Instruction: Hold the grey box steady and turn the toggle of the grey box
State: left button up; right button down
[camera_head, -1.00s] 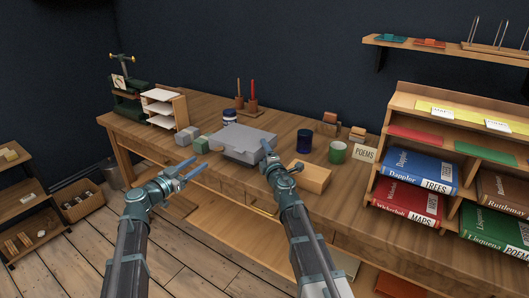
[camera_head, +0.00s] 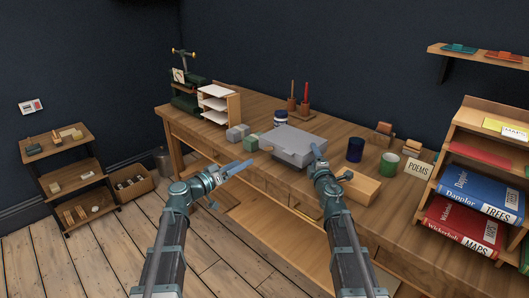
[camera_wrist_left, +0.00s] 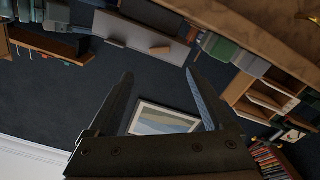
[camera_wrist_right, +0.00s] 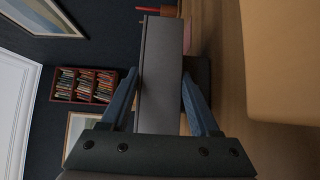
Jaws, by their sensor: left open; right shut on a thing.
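The grey box (camera_head: 298,143) is a flat box lying on the wooden workbench. My right gripper (camera_head: 317,153) is at its right side and shut on it. In the right wrist view the grey box (camera_wrist_right: 160,75) is a long grey face between the two fingers. My left gripper (camera_head: 240,168) is open and empty, in front of and left of the box, apart from it. In the left wrist view its spread fingers (camera_wrist_left: 160,95) have nothing between them.
Small grey and green blocks (camera_head: 244,137) stand left of the box. A blue cup (camera_head: 355,150), a green cup (camera_head: 389,164) and a wooden block (camera_head: 352,185) stand to the right. A white paper rack (camera_head: 217,104) is at the back left. The bench's front edge lies near both arms.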

aim_at(267, 149)
pick_arm(q)
jog(key=x, duration=1.2)
jog(key=shift+c, duration=0.3)
grip_shut()
jog(key=n, duration=0.5)
jog(key=shift+n, duration=0.4)
jog(key=n, duration=0.6)
jog(key=shift+a+n, duration=0.1)
jog(key=shift+n, duration=0.2)
